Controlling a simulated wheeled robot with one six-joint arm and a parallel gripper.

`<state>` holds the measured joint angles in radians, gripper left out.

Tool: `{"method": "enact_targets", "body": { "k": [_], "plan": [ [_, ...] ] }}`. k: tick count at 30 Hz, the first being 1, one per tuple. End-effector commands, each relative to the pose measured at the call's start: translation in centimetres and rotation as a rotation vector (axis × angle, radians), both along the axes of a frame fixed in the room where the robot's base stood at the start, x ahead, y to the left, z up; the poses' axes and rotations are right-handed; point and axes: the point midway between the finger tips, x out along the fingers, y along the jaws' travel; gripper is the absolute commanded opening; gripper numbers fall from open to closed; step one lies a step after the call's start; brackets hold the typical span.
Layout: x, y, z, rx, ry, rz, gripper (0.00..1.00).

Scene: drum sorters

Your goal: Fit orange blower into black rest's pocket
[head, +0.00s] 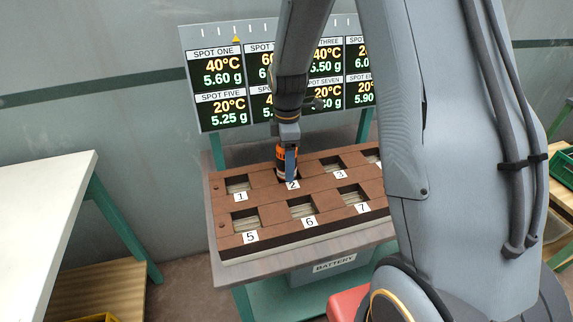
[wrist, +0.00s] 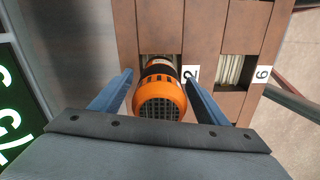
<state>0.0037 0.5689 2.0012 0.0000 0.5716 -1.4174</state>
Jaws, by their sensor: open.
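The orange blower (wrist: 160,99), orange with a black band, stands in the opening marked 2 of a brown slotted block (wrist: 203,30). In the head view the blower (head: 281,151) is partly hidden by my gripper (head: 289,165). In the wrist view my gripper (wrist: 158,76) is open, with one blue finger on each side of the blower and visible gaps between. How deep the blower sits in the opening is hard to tell. I cannot make out a black rest in either view.
The brown block (head: 261,209) has several numbered openings, showing pale ribbed bottoms, on a grey-topped stand (head: 222,268). A display board (head: 219,84) stands behind it. A white table (head: 38,220) is at left, and a green crate (head: 563,166) at right. My arm hides the block's right end.

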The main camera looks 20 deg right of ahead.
Motion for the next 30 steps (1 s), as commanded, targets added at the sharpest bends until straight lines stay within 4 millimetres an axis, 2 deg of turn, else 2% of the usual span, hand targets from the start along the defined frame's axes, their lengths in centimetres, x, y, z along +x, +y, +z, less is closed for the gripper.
{"method": "enact_targets", "body": {
  "k": [2, 12, 14, 23, 26, 30],
  "plan": [
    [0.0, 0.0, 0.0, 0.000, 0.000, 0.000, 0.66],
    [0.0, 0.0, 0.0, 0.000, 0.000, 0.000, 0.09],
    [0.1, 0.0, 0.1, 0.000, -0.001, 0.000, 0.00],
    [0.1, 0.0, 0.6, 0.001, -0.003, 0.000, 0.00],
    [0.2, 0.0, 1.7, 0.000, -0.005, 0.000, 0.00],
    [0.3, 0.0, 4.1, 0.000, -0.008, 0.000, 0.00]
  ]
}}
